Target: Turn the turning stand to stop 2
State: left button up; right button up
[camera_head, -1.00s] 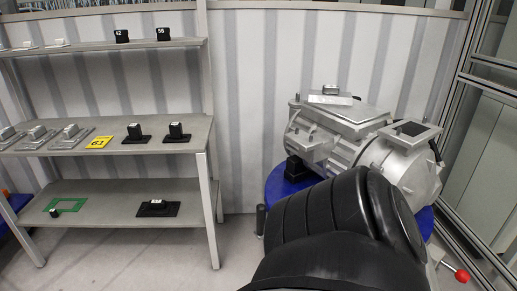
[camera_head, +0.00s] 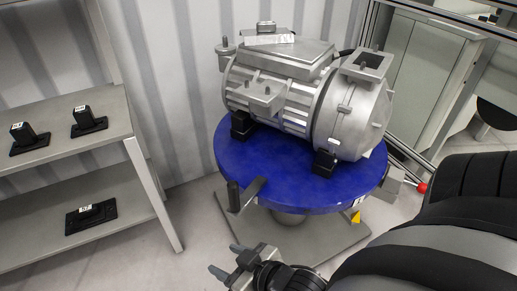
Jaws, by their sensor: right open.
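The turning stand has a round blue top (camera_head: 235,160) on a short grey post above a square grey base plate (camera_head: 335,240). A grey motor-like drive unit (camera_head: 290,90) sits on black blocks on the blue top. A dark upright handle (camera_head: 233,197) stands at the front left rim, beside a dark bar (camera_head: 254,190). A lever with a red knob (camera_head: 422,188) sticks out at the right. My right gripper (camera_head: 228,259) is open and empty, in front of and below the handle, apart from the stand. A yellow mark (camera_head: 356,217) shows under the rim. My left gripper is out of view.
A grey shelf rack (camera_head: 60,165) stands at the left, with black parts on its boards. A ribbed wall is behind the stand, and a metal-framed panel (camera_head: 410,75) is at the right. Floor is free between rack and stand.

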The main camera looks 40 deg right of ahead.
jog(key=w+d+f+m+t+h+b, duration=0.1)
jog(key=w+d+f+t+h+b, duration=0.2)
jog(key=d, duration=0.6)
jog(key=t+b, duration=0.3)
jog(key=b, duration=0.1)
send_near(237, 196)
jog(key=shift+y, duration=0.3)
jog(key=w+b, duration=0.1)
jog(key=w, duration=1.1)
jog(key=shift+w, duration=0.5)
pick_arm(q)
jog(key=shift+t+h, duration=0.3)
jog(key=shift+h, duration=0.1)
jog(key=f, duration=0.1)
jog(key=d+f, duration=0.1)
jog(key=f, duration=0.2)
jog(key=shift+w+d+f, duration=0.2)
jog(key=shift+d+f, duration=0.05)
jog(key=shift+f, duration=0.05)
pick_arm(e)
jog(key=shift+w, duration=0.3)
jog(key=shift+s, duration=0.1)
grip_shut()
